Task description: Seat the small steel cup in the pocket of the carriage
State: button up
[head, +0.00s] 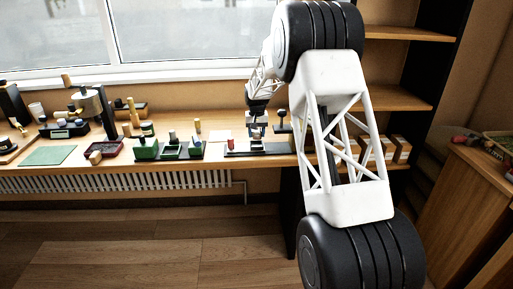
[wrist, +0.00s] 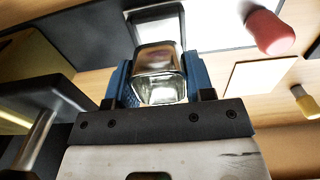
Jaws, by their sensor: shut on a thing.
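My gripper (head: 257,124) is over the back bench, right of its middle, pointing down. In the wrist view its two blue fingers are shut on the small steel cup (wrist: 160,62), a shiny squarish cup held between them. Beyond the cup, a dark block with a pale, shiny rectangular face (wrist: 158,22) lies in line with it; this looks like the carriage, but its pocket is hidden or unclear. In the head view the cup is too small to make out. I cannot tell whether the cup touches anything below.
A dark block with a metal post (wrist: 35,138) is close on the left. Green bins (head: 146,149) stand farther left along the bench.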

aim_at(257, 139)
jog(key=shift+f, duration=0.6)
jog(key=shift+f, duration=0.35)
jog(key=shift+f, duration=0.9)
dwell(1.5)
jog(key=o, duration=1.1)
jog(key=shift+r, duration=3.9)
